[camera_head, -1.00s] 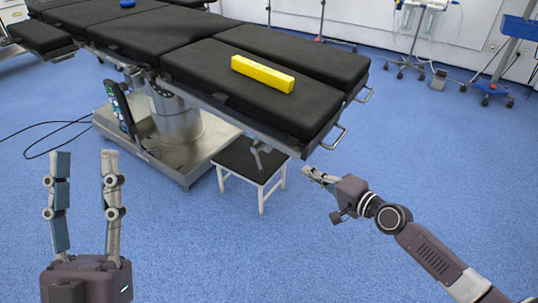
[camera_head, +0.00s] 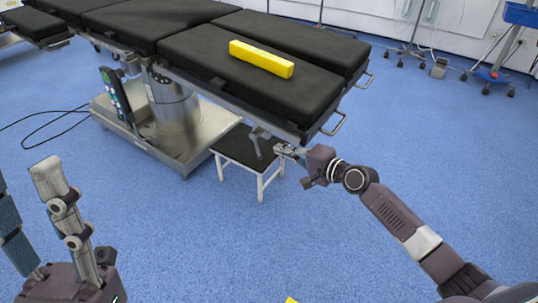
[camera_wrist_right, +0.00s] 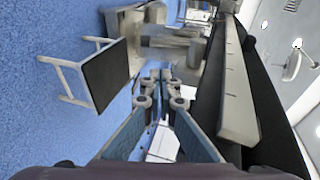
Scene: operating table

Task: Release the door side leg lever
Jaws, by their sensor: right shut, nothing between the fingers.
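The operating table's black-padded leg sections (camera_head: 262,75) jut out toward me. A small grey lever (camera_head: 257,138) hangs under the near edge of the closer leg section, above a stool. My right gripper (camera_head: 281,150) is just right of the lever, under the table corner. Its fingers are together and empty; in the right wrist view the fingertips (camera_wrist_right: 163,84) point along the underside of the leg section. I cannot tell whether they touch the lever, which I cannot make out in that view. My left gripper (camera_head: 22,182) stands upright at the lower left, open and empty, partly cut off.
A yellow block (camera_head: 261,59) lies on the leg pad. A white-legged stool with a black top (camera_head: 236,150) stands below the lever. The table's metal base (camera_head: 150,130) and a hanging hand control (camera_head: 113,88) are to the left. The blue floor in front is clear.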

